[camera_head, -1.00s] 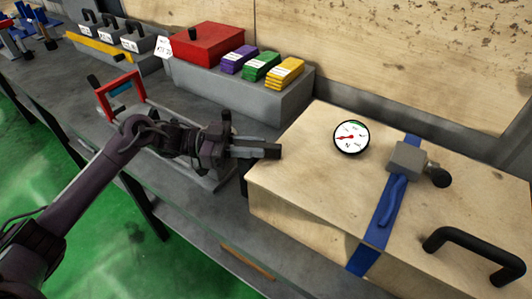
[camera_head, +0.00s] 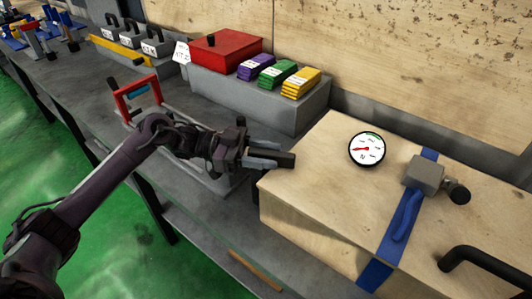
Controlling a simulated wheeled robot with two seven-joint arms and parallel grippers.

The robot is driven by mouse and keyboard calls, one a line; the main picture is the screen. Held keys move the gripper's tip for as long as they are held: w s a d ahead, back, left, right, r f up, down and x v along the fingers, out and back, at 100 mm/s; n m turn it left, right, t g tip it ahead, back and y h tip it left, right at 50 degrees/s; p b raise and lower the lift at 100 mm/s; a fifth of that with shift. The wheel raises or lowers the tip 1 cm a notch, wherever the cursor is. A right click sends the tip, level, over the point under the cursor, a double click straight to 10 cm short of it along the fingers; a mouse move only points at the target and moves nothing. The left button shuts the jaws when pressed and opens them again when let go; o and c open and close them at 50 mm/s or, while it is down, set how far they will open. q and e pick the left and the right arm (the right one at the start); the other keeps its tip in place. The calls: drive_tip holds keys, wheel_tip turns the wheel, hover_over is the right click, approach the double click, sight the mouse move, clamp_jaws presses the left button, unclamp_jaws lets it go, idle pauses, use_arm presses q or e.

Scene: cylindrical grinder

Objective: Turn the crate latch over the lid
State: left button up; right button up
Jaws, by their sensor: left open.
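A light wooden crate (camera_head: 310,185) stands at the right of the bench. A blue strap (camera_head: 393,245) runs over its lid. On the strap sits a grey latch block (camera_head: 423,174) with a black knob (camera_head: 457,192) on its right side. A blue strap loop lies just in front of the block. My left gripper (camera_head: 282,157) is open and empty beside the crate's left end. Its fingertips point right, near the crate's upper left edge; I cannot tell whether they touch it. My right gripper is not in view.
A round dial gauge (camera_head: 367,149) and a black handle (camera_head: 483,268) are on the lid. Behind, a grey block (camera_head: 250,97) bears a red box (camera_head: 226,50) and purple, green and yellow packs. A red-framed tool (camera_head: 138,95) stands behind my left arm.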

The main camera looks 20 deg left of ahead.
sight(248, 152)
use_arm(q)
drive_tip(key=a+b, duration=0.1)
drive_tip(key=a, duration=0.3)
drive_tip(key=a+b, duration=0.1)
drive_tip(key=a, duration=0.2)
drive_tip(key=shift+s+f+b, duration=0.15)
drive_tip(key=shift+s+b, duration=0.15)
drive_tip(key=shift+a, duration=0.4)
